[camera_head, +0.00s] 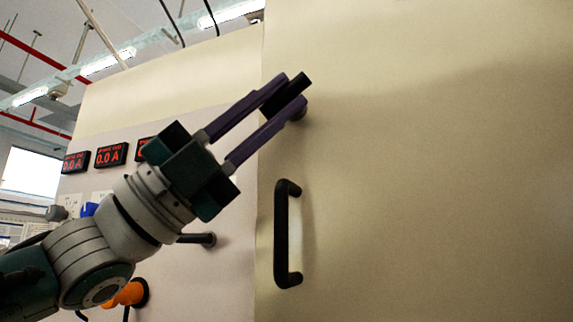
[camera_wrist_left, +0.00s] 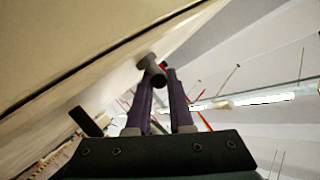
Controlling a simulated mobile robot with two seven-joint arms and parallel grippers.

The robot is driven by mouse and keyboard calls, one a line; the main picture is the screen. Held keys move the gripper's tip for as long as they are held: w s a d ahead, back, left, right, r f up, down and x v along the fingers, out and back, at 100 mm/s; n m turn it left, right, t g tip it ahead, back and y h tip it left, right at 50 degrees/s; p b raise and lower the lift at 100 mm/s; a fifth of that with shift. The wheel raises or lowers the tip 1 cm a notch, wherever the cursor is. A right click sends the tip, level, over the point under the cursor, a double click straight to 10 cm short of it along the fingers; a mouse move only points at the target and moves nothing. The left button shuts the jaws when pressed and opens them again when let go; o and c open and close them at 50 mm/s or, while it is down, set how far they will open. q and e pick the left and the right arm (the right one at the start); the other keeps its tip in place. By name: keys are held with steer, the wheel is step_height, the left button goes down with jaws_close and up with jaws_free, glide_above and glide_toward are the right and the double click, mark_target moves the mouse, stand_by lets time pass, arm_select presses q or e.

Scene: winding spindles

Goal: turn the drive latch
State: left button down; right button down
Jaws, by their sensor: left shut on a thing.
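The drive latch (camera_head: 287,95) is a short black bar on a round stub, high on the cream cabinet door near its left edge. In the head view it is tilted, rising to the right. My left gripper (camera_head: 294,90) reaches up from the lower left, its two purple fingers shut on the latch, one on each side. In the left wrist view the latch (camera_wrist_left: 154,73) shows as a dark rounded end on a grey stub, at the tips of the fingers (camera_wrist_left: 160,80). The fingers partly hide the latch. My right gripper is not in view.
A black vertical door handle (camera_head: 282,235) stands out below the latch on the cream door (camera_head: 430,180). Left of it, a black bar (camera_head: 200,239) and an orange part (camera_head: 125,293) project from the panel. Red digital displays (camera_head: 110,155) sit above my left arm.

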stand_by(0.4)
arm_select(q)
steer(key=c, duration=1.1)
jaws_free()
steer(key=shift+b+v, duration=2.3)
steer(key=shift+v, duration=2.65)
